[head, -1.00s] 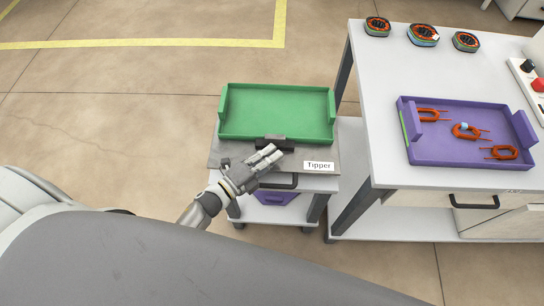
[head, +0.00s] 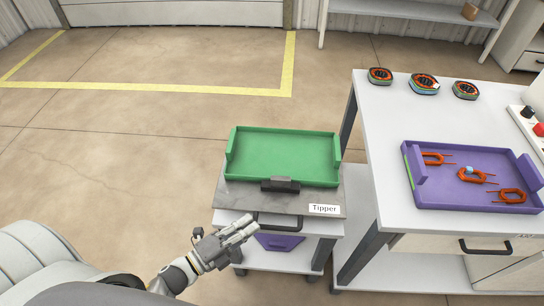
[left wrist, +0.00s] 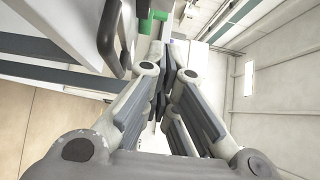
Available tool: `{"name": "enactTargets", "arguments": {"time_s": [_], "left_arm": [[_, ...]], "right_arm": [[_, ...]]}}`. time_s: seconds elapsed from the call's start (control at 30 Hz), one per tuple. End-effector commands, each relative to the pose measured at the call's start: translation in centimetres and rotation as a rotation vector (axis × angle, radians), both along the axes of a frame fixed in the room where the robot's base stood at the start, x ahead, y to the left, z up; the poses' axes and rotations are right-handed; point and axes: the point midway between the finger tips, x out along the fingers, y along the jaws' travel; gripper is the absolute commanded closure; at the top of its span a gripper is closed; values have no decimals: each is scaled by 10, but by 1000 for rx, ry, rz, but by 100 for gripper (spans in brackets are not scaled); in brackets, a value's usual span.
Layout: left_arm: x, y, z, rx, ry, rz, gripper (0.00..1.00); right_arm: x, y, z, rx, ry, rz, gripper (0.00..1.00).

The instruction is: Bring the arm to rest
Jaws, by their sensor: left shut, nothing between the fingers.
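My left gripper (head: 240,232) is shut and empty in the head view. It is in front of the tipper cart, at the lower left of the cart's black handle (head: 278,221). Its closed fingers fill the middle of the left wrist view (left wrist: 165,85), where a dark handle (left wrist: 108,38) shows at the upper left. The green tray (head: 285,155) sits on the grey tipper top (head: 240,198), with a black block (head: 280,185) at its front edge. My right gripper is not in view.
The white table (head: 385,120) at the right holds a purple tray (head: 440,198) with several orange coils (head: 472,176). Several round orange-and-black parts (head: 424,83) stand at its back. A purple bin (head: 278,241) is below the tipper. The floor to the left is clear.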

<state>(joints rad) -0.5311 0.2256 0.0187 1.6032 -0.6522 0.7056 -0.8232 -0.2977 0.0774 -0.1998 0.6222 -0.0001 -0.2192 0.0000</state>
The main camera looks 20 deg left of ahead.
Motion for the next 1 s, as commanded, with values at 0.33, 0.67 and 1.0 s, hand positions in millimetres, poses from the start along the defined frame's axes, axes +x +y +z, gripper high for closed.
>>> {"name": "enactTargets", "arguments": {"time_s": [0.33,0.67,1.0], "left_arm": [[0,12,-43,-92,152,90,100],[-76,45,-250,-506,872,591,100],[-250,40,-378,-755,1451,1212,100]], "right_arm": [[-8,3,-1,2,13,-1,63],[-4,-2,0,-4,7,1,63],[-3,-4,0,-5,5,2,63]]}}
